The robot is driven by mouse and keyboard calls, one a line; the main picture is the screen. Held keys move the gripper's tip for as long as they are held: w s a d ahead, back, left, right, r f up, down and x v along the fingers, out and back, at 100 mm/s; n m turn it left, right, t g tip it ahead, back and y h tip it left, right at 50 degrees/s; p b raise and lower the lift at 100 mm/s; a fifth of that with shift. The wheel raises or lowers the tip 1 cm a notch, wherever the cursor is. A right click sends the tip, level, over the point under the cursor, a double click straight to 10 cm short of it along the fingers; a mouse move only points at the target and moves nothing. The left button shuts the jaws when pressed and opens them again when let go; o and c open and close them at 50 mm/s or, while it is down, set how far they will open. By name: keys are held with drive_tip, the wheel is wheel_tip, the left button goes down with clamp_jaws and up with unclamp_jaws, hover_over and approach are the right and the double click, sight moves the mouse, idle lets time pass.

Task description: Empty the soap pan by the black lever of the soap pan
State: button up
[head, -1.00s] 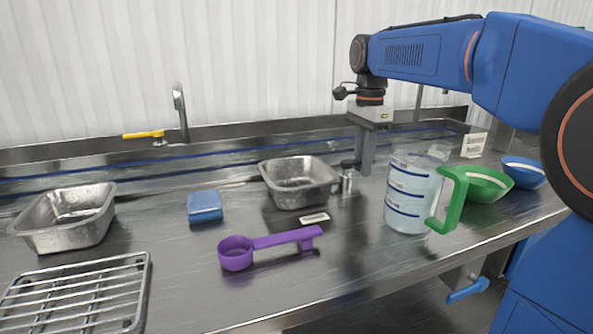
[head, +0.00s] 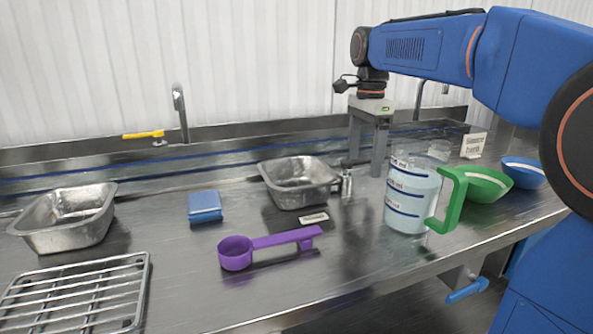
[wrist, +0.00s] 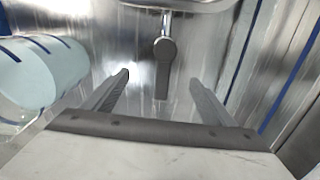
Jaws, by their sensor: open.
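The soap pan (head: 300,198) appears to be the metal pan at mid-counter; its small label is not legible. A tap with a dark lever (head: 346,180) sits at its right side. In the wrist view the lever (wrist: 163,75) points toward me, and the pan's rim (wrist: 185,5) shows at the top edge. My gripper (head: 366,168) is open and empty, pointing down just right of the tap. In the wrist view its fingertips (wrist: 160,82) lie apart on either side of the lever, with no contact visible. The pan's contents are unclear.
A measuring jug (head: 407,195) with a green handle stands close right of my gripper; green (head: 485,186) and blue (head: 524,172) bowls lie beyond. A purple scoop (head: 270,243), blue sponge (head: 204,207), second metal pan (head: 65,222) and wire rack (head: 75,295) are left.

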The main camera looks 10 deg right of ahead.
drive_tip(key=shift+r, duration=3.25)
